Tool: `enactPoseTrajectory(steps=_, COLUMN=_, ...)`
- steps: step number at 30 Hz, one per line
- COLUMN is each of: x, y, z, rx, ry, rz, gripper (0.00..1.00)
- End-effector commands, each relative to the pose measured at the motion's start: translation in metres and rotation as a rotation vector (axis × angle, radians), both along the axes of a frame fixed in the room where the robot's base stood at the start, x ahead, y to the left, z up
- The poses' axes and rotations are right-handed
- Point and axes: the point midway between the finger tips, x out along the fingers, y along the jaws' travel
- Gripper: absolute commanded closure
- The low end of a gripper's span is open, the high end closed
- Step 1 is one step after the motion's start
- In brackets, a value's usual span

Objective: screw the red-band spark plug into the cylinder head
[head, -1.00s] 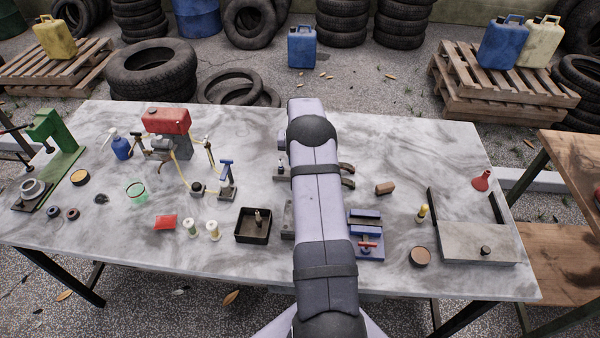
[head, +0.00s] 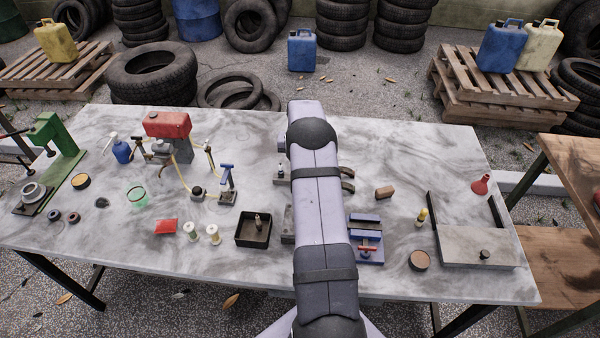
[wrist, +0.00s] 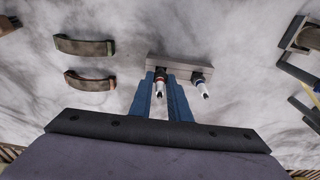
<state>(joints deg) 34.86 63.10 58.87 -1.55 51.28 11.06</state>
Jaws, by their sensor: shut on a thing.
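In the wrist view, the red-band spark plug (wrist: 160,82) stands at the left end of a grey holder block (wrist: 181,66). My gripper (wrist: 160,92) has its blue fingers on either side of the plug and is shut on it. Whether the plug is clear of the block cannot be told. A second plug with a blue band (wrist: 202,84) stands at the block's right end, just beside the right finger. In the head view my arm hides the gripper and the red-band plug. I cannot clearly identify the cylinder head; a grey block (head: 287,227) is partly hidden by my arm.
Two curved pieces (wrist: 84,46) lie left of the fingers in the wrist view. In the head view, a black tray (head: 253,230), a blue vise (head: 367,240) and a blue-topped stand (head: 227,184) are near my arm.

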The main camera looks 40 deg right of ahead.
Motion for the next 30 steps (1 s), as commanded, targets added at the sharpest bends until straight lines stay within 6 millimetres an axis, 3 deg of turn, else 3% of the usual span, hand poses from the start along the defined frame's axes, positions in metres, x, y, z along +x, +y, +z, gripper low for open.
enactPoseTrajectory(steps=30, x=0.002, y=-0.001, z=0.039, rx=-0.001, ry=-0.001, rz=0.001, gripper=1.00)
